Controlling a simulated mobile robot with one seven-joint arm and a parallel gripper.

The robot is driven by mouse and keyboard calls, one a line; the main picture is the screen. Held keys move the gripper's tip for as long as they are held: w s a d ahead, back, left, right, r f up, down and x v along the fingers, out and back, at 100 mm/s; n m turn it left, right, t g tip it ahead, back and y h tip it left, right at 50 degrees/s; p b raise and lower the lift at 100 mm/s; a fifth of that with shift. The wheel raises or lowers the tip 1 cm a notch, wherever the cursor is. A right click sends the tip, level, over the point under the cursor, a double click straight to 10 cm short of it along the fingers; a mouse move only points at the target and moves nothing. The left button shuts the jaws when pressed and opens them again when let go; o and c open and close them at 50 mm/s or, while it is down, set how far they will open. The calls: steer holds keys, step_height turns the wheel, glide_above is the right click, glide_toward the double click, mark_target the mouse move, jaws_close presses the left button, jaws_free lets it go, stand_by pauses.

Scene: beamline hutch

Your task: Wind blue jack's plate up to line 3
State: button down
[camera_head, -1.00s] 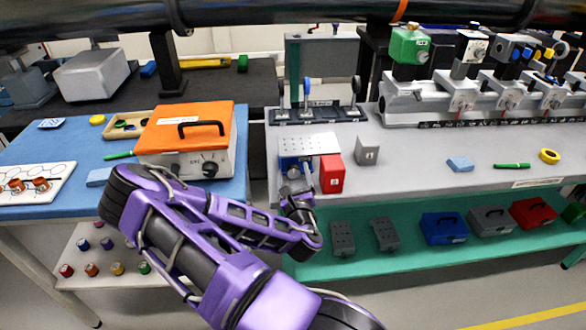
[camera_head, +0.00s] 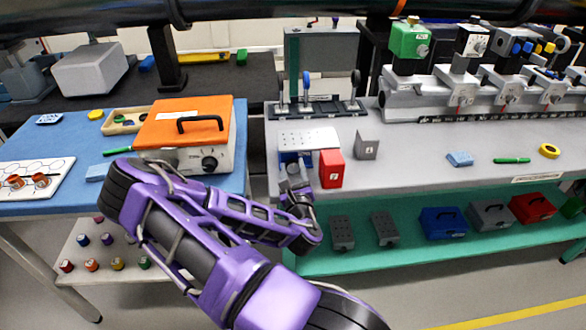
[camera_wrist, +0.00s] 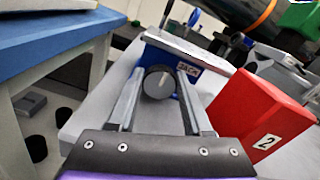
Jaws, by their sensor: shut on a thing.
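The blue jack (camera_head: 292,160) stands near the front edge of the grey bench, with a pale perforated plate (camera_head: 310,138) on top. In the wrist view its blue body (camera_wrist: 191,67) carries a "JACK" label, and the plate's edge (camera_wrist: 190,47) runs above it. A round grey knob (camera_wrist: 159,83) faces me. My gripper (camera_wrist: 158,88) is shut on the knob, one finger on each side. In the head view my gripper (camera_head: 295,178) is at the jack's front, partly hidden by my wrist. I cannot make out the line marks on the jack.
A red block (camera_head: 331,169), marked 2 in the wrist view (camera_wrist: 262,118), stands close to the jack's right. A grey block (camera_head: 367,146) stands farther right. An orange-lidded device (camera_head: 185,125) is on the blue table to the left.

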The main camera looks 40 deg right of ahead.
steer(key=m+b, duration=0.1)
steer(key=m, duration=0.4)
steer(key=shift+d+m, duration=0.15)
steer(key=shift+m, duration=0.15)
steer(key=m+b, duration=0.1)
steer(key=m, duration=0.4)
steer(key=shift+s, duration=0.1)
steer(key=shift+d, duration=0.1)
stand_by(0.3)
steer(key=shift+c, duration=1.6)
jaws_free()
